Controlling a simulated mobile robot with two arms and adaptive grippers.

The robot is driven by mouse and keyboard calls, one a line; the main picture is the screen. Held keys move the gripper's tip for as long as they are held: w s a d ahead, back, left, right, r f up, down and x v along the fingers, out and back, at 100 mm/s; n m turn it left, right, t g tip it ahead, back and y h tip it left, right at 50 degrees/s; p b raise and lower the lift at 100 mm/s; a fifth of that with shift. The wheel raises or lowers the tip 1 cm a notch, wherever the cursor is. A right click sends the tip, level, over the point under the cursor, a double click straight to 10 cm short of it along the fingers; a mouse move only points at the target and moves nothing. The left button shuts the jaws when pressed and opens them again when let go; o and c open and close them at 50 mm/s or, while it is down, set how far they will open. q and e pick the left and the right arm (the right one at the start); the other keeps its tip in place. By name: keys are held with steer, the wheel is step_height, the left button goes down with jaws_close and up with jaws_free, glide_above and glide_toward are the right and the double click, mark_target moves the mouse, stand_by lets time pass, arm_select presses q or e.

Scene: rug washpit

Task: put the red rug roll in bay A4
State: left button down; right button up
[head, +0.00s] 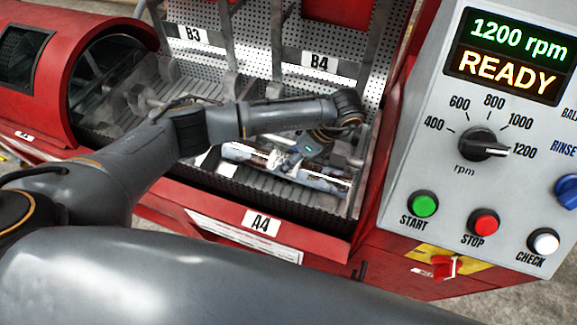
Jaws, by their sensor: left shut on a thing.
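A roll (322,181), pale and greyish with some reddish-brown showing, lies lengthwise across the low slatted bay behind the A4 label (262,222). I take it for the red rug roll, though little red shows. My left gripper (279,161) reaches down from above and is shut on the roll near its middle, hiding part of it. The roll is inside bay A4 or just above its slats; I cannot tell whether it touches them. My right gripper is not in view.
Upright metal dividers and perforated panels labelled B3 (192,35) and B4 (319,61) stand behind the bay. A red drum housing (110,25) is at left. A control panel (425,165) reading "1200 rpm READY" stands close at right.

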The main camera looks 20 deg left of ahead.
arm_select(q)
step_height(320, 180, down, 3)
steer(key=shift+s+f, duration=0.1)
steer(key=c, duration=0.5)
jaws_free()
steer(key=shift+f, duration=0.1)
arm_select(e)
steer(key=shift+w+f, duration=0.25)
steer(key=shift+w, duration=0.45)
arm_select(q)
steer(key=shift+d, duration=0.1)
steer(key=shift+d+r, duration=0.15)
steer(key=shift+r, duration=0.3)
steer(key=p+v, duration=0.1)
steer(key=v, duration=1)
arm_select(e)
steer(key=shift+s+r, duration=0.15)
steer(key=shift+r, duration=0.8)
